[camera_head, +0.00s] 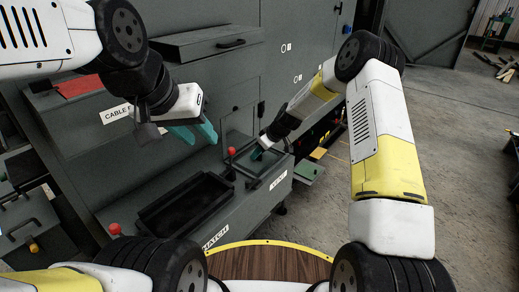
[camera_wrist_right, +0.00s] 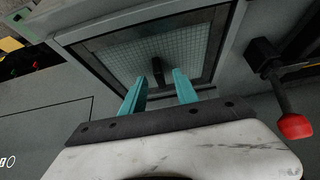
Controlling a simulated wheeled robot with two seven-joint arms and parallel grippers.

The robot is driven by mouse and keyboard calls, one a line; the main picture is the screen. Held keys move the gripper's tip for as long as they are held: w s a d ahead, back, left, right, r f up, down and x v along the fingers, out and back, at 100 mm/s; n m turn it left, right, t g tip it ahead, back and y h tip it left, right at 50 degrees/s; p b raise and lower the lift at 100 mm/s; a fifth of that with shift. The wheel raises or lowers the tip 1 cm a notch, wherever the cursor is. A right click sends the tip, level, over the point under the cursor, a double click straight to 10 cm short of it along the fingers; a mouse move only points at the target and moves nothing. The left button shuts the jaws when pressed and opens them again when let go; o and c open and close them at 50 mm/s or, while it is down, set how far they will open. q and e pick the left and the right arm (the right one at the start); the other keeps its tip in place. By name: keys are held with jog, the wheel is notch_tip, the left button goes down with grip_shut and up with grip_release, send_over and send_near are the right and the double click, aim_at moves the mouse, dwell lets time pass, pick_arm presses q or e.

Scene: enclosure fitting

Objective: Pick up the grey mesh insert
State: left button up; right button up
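The grey mesh insert (camera_wrist_right: 185,50) sits inside a square frame (camera_wrist_right: 228,50) in the right wrist view, with a small black handle (camera_wrist_right: 158,70) standing at its middle. My right gripper (camera_wrist_right: 159,92) is open, its teal fingers on either side of the handle's line but short of it, with nothing between them. In the head view my right gripper (camera_head: 257,154) is over the opening by the VENT label (camera_head: 278,180) and partly hides the insert. My left gripper (camera_head: 196,134) is open and empty, in the air near the CABLE label (camera_head: 116,114).
A red-knobbed lever (camera_wrist_right: 293,125) stands close to the frame's right in the wrist view; its knob (camera_head: 231,151) also shows in the head view. A black-rimmed hatch opening (camera_head: 188,203) and another red knob (camera_head: 115,228) lie to the left. Open floor is at the right.

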grip_shut()
dwell(1.3)
